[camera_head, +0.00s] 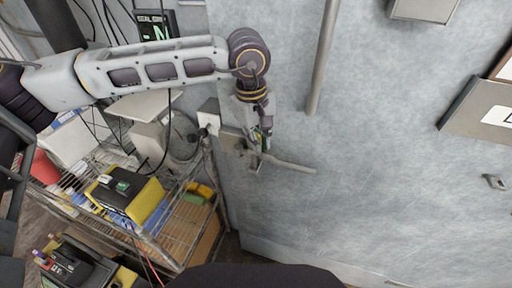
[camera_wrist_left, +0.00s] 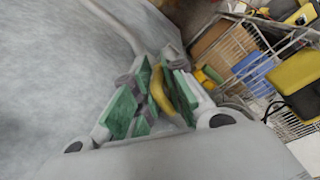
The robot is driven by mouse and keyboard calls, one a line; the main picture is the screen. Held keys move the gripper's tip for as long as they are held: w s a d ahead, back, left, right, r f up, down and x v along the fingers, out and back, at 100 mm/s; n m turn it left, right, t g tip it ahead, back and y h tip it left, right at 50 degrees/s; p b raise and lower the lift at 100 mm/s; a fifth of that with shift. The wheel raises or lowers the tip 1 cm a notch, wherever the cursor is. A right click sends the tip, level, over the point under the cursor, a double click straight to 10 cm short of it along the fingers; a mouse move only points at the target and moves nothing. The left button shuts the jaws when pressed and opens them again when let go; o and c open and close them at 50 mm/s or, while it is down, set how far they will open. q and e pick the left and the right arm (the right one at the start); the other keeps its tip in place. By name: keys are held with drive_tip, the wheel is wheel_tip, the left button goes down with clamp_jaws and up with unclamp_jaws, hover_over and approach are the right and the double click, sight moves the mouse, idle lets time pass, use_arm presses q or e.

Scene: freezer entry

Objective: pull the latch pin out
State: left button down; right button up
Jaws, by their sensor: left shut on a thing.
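My left gripper (camera_head: 262,138) reaches down from above to the grey latch (camera_head: 232,140) on the freezer door's left edge. In the left wrist view its two green-padded fingers (camera_wrist_left: 156,88) are closed around a yellow curved piece (camera_wrist_left: 160,92), which I take to be the latch pin. The fingers hide most of the pin in the head view, so how far it sits in the latch cannot be told. A grey lever handle (camera_head: 290,164) points right from the latch; its bar also shows in the left wrist view (camera_wrist_left: 115,22). My right gripper is in neither view.
The grey freezer door (camera_head: 390,150) fills the right side, with a vertical bar (camera_head: 322,60) above the latch. A wire shelf cart (camera_head: 185,225) stands close on the left, carrying a yellow-and-black box (camera_head: 125,192). Cables hang near my left arm.

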use_arm(q)
drive_tip(key=shift+f+n+b, duration=0.25)
drive_tip(key=shift+n+b, duration=0.6)
drive_tip(key=shift+n, duration=0.05)
drive_tip(key=shift+w+n+b, duration=0.15)
drive_tip(key=shift+n+b, duration=0.55)
drive_tip(key=shift+n, duration=0.2)
drive_tip(key=shift+w+d+r+n+y+b, duration=0.1)
drive_tip(key=shift+n+y+b, duration=0.05)
drive_tip(key=shift+n+b, duration=0.35)
drive_tip(key=shift+w+r+n+y+b, duration=0.15)
drive_tip(key=shift+n+b, duration=0.15)
drive_tip(key=shift+n, duration=0.3)
idle(0.8)
drive_tip(key=shift+d+r, duration=0.1)
drive_tip(key=shift+r, duration=0.1)
idle(0.6)
drive_tip(key=shift+d+r+n, duration=0.1)
drive_tip(key=shift+r+n, duration=0.3)
drive_tip(key=shift+r, duration=0.1)
idle(1.3)
drive_tip(key=shift+r+b, duration=0.4)
drive_tip(key=shift+r, duration=0.1)
idle(1.2)
